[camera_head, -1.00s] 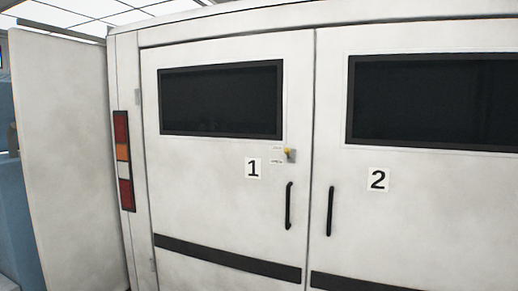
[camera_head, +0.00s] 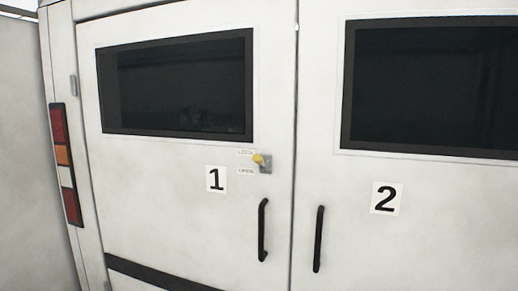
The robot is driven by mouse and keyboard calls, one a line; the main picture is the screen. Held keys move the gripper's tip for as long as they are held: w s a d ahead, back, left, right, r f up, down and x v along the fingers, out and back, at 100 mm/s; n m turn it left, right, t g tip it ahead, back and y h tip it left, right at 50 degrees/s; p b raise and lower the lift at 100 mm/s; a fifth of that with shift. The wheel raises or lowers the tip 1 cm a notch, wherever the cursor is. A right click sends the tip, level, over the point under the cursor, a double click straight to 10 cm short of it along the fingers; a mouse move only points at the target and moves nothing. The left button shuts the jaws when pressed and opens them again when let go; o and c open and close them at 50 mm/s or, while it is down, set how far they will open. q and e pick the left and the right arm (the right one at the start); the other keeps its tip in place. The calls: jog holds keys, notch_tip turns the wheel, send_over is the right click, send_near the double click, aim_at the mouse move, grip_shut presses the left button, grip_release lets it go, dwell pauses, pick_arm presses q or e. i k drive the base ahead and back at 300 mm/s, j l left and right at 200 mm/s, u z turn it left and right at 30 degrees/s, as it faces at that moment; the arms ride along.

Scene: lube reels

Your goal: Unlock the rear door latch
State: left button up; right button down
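The rear door latch (camera_head: 262,161) is a small grey plate with a yellow knob on door 1, right of its window's lower corner. The knob points left and slightly up, towards the upper of two small labels; the upper seems to read LOCK and the lower OPEN. Door 1 (camera_head: 170,200) and door 2 (camera_head: 430,240) are white and shut, with a narrow seam between them. A black vertical handle (camera_head: 262,230) is on door 1 below the latch, and another black handle (camera_head: 318,239) is on door 2. Neither of my grippers is in view.
A red, orange and white tail light (camera_head: 66,165) runs down the left edge of the vehicle. A pale panel (camera_head: 20,150) stands at the far left. Nothing shows in front of the doors.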

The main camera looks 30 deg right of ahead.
aim_at(257, 158)
jog(key=i+l, duration=0.2)
jog(key=l, duration=0.15)
jog(key=i+l, duration=0.2)
jog(key=l, duration=0.15)
jog(key=i+l, duration=0.25)
jog(key=l, duration=0.15)
